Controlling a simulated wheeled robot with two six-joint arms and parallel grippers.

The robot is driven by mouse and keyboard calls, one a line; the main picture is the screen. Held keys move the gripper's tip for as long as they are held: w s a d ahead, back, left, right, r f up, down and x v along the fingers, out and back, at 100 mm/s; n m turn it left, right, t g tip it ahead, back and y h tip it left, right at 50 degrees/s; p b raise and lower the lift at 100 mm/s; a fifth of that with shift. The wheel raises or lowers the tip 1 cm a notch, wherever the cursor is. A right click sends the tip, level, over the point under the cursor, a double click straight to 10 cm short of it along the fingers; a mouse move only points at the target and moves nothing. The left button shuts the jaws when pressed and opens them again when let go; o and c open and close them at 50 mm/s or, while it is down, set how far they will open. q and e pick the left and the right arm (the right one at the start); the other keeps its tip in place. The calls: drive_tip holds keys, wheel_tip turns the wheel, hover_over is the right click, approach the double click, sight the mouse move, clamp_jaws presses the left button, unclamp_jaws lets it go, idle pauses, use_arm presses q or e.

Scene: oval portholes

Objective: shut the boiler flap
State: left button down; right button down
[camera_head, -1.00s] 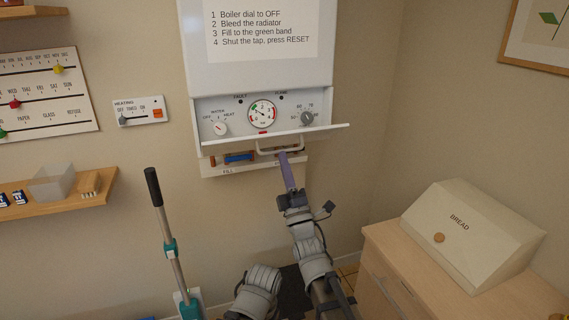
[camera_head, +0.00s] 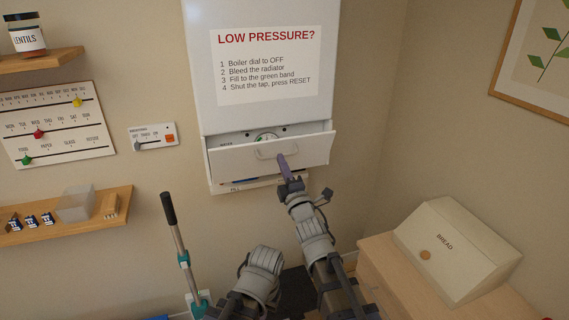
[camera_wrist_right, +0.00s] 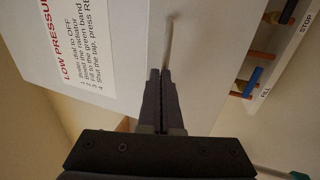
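The boiler flap (camera_head: 235,160) is a white panel at the bottom of the boiler (camera_head: 262,100). It is tilted up, its top edge still apart from the casing, with the dial panel (camera_head: 228,143) partly showing above it. The flap has a pale bar handle (camera_head: 266,156), seen also in the wrist view (camera_wrist_right: 170,40). My right gripper (camera_head: 282,158) is at this handle. In the wrist view its dark fingers (camera_wrist_right: 162,74) are close together with the bar at their tips, and they appear shut on it. My left gripper is out of view.
A fill unit (camera_head: 232,186) hangs under the boiler, with coloured handles in the wrist view (camera_wrist_right: 254,78). A bread bin (camera_head: 455,250) stands on a wooden cabinet (camera_head: 385,262) at right. A teal-and-grey pole (camera_head: 178,235) stands left. Shelves (camera_head: 75,218) line the left wall.

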sight(276, 142)
drive_tip(key=shift+w+a+r+p, duration=0.25)
drive_tip(key=shift+w+r+p, duration=0.2)
drive_tip(key=shift+w+r, duration=0.2)
drive_tip(key=shift+w+a+r+p, duration=0.2)
drive_tip(key=shift+w+r+p, duration=0.2)
drive_tip(key=shift+w+r, duration=0.2)
drive_tip(key=shift+r+p+x, duration=0.25)
drive_tip(key=shift+p+x, duration=0.25)
drive_tip(key=shift+x, duration=0.6)
drive_tip(key=shift+s, duration=0.1)
